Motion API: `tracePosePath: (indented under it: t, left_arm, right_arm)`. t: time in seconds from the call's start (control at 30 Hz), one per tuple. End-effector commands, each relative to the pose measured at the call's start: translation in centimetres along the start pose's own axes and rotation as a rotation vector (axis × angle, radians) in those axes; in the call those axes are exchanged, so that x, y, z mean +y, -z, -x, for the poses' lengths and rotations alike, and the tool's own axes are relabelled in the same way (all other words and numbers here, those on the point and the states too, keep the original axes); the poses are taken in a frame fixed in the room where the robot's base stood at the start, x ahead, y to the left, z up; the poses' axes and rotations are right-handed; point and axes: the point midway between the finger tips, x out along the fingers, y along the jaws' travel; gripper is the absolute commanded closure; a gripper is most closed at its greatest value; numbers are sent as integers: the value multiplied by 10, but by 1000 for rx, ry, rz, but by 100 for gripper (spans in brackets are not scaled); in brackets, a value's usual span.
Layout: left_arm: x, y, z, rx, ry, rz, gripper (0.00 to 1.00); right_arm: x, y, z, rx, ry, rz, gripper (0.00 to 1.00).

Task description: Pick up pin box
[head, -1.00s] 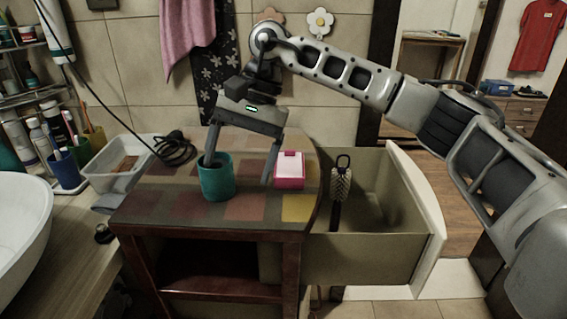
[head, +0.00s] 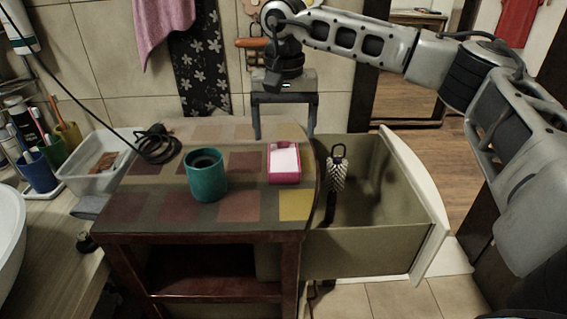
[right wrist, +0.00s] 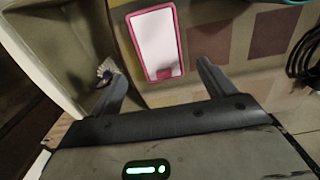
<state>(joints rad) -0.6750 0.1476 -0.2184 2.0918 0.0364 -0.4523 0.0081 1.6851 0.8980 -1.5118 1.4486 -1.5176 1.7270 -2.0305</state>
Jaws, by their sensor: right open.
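The pin box (head: 284,164), pink with a white top, sits on the small wooden cabinet's checkered top (head: 140,206), near its right edge. It also shows in the right wrist view (right wrist: 156,43), just beyond the fingertips and between their lines. My right gripper (head: 284,136) is open and empty, behind and above the box in the head view, fingers pointing down. In the right wrist view its two fingers (right wrist: 158,70) are spread wide. No contact with the box is visible. My left gripper is not in view.
A teal cup (head: 206,178) stands left of the box. An open drawer (head: 385,232) holding a brush (head: 337,177) juts out to the right. A black cable (head: 158,146) and a white tray (head: 100,178) lie at the left. A basin edge shows far left.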

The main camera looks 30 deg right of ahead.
Motion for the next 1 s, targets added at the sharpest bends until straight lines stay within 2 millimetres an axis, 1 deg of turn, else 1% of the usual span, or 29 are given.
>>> tracePosePath:
  t: [0.17,0.3,0.4,0.5,0.67,0.7,0.77,0.8,0.87,0.9,1.0]
  left_arm:
    - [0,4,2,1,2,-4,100]
    - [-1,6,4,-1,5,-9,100]
    - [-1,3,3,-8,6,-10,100]
    - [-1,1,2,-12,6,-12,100]
    - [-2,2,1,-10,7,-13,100]
    - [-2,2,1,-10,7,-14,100]
    - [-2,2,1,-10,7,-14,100]
    - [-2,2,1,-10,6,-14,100]
    - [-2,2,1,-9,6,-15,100]
    - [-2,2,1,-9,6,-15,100]
    - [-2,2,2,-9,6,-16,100]
  right_arm:
    - [0,-1,-15,-2,-2,1,18]
    - [-1,-2,-38,-3,-3,-1,18]
    - [-1,-2,-49,-1,-2,-1,18]
    - [-1,-2,-54,0,0,-1,18]
    - [-1,-2,-54,0,0,-1,18]
    - [-1,-2,-54,0,0,-1,21]
    - [-1,-2,-54,0,0,-1,38]
    - [-1,-2,-54,0,0,-1,49]
    - [-1,-2,-54,0,0,-1,65]
    - [-1,-2,-54,0,0,-1,69]
    - [-2,-2,-53,1,1,-1,69]
